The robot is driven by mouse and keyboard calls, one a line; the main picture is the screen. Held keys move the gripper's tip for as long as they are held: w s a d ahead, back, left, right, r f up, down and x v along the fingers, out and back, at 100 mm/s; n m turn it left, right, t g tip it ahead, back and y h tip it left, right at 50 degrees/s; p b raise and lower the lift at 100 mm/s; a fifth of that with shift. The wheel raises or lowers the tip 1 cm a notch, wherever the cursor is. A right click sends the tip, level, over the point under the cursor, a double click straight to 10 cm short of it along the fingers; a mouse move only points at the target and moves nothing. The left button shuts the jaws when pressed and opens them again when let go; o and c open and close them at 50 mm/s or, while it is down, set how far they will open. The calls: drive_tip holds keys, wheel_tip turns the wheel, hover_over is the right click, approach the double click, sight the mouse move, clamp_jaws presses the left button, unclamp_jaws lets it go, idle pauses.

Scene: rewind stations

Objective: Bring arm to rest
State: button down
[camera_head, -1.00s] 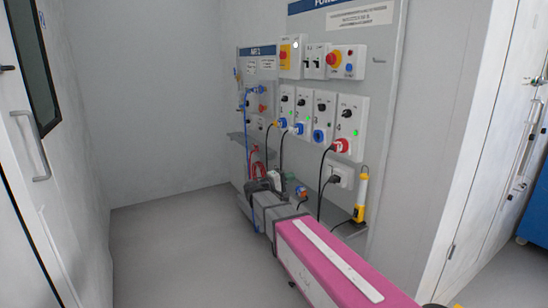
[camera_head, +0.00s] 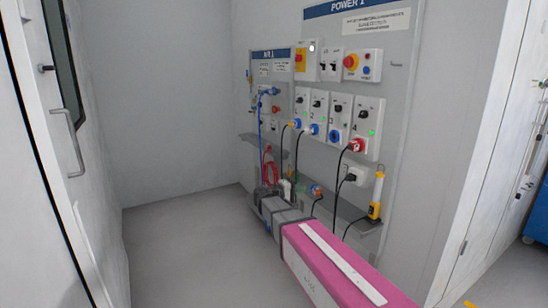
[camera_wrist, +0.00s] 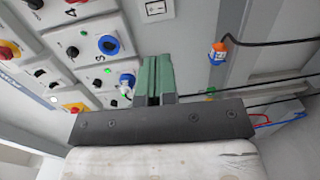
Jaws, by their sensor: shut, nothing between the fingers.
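My arm reaches forward from the lower right of the head view, with a pink link (camera_head: 325,262) and a grey section beyond it. My gripper shows in the wrist view as two green fingers (camera_wrist: 155,70) closed together, with nothing between them. In the head view the gripper end is small and partly hidden behind the arm, low in front of the power panel (camera_head: 395,90). In the wrist view the fingers overlap the panel's sockets and the wall behind. I cannot tell how far they are from it.
The panel carries switches, a blue socket (camera_head: 335,136), a red plug (camera_head: 357,145) and hanging black cables. A yellow lamp (camera_head: 376,196) stands on the grey shelf. An orange-blue connector (camera_wrist: 218,50) shows in the wrist view. A door (camera_head: 62,120) is at left. Floor (camera_head: 175,245) between is clear.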

drive_tip(key=s+d+f+m+g+y, duration=0.2)
drive_tip(key=s+d+f+g+y, duration=0.25)
drive_tip(key=s+f, duration=0.4)
drive_tip(key=s+d+f+m+g+y, duration=0.1)
drive_tip(key=s+d+f+g+y, duration=0.2)
drive_tip(key=s+d+f+y, duration=0.45)
drive_tip(key=s+a+f+m+y, duration=0.2)
drive_tip(key=s+a+f+y, duration=0.1)
drive_tip(key=s+f, duration=0.3)
drive_tip(key=shift+s+a+m+y, duration=0.3)
drive_tip(key=shift+s+a, duration=0.1)
drive_tip(key=shift+s, duration=0.2)
